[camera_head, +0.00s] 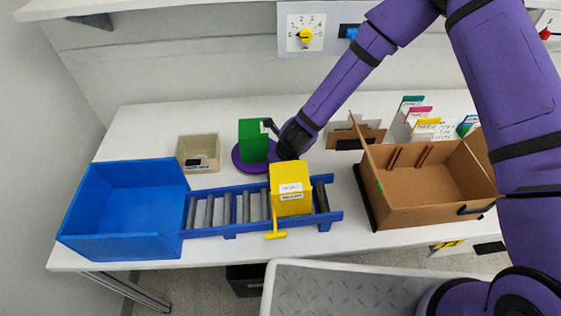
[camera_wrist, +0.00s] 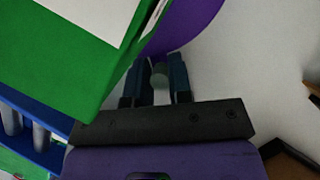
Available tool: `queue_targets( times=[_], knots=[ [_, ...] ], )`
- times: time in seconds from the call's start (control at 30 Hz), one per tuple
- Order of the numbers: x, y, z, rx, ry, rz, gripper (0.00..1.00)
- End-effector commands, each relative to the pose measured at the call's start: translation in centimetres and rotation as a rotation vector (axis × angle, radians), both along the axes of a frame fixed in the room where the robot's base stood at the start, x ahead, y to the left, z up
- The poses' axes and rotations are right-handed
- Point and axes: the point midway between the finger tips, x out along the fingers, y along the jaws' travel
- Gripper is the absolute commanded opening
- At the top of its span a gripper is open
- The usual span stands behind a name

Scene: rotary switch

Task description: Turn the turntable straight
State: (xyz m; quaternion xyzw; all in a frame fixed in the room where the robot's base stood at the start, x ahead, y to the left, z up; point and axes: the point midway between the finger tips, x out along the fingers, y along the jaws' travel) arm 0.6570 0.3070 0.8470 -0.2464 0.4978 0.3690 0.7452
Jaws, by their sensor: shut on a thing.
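The turntable is a round purple disc (camera_head: 239,160) lying flat on the white table; its edge also shows at the top of the wrist view (camera_wrist: 190,22). A green box (camera_head: 253,140) stands on it; in the wrist view the green box (camera_wrist: 50,65) fills the upper left, with a white label. My gripper (camera_head: 279,150) is at the right side of the disc, beside the green box. In the wrist view my gripper (camera_wrist: 159,75) has its two dark fingers shut on a small grey round peg (camera_wrist: 159,76) at the disc's edge. The head view hides the peg.
A yellow box (camera_head: 291,187) sits on the blue roller conveyor (camera_head: 228,232) just in front of my gripper. A blue bin (camera_head: 110,215) and a beige tray (camera_head: 197,140) stand to the left. A brown cardboard box (camera_head: 400,213) stands at right. Bare table lies behind the turntable.

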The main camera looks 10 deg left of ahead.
Motion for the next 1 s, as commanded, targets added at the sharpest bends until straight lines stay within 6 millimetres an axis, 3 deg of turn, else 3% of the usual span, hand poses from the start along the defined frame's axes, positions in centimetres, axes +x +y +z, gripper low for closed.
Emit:
queue_targets(
  times=[0.33,0.37,0.47,0.77,1.0],
  knots=[
    [0.0,0.1,0.0,0.001,-0.001,0.0,0.0],
    [0.0,0.1,0.0,0.001,-0.001,0.0,0.22],
    [0.0,0.0,0.0,0.0,0.0,0.0,0.42],
    [0.0,0.0,0.1,0.0,0.0,0.001,0.42],
    [-0.5,-0.7,2.3,0.0,-0.003,0.001,0.42]
  ],
)
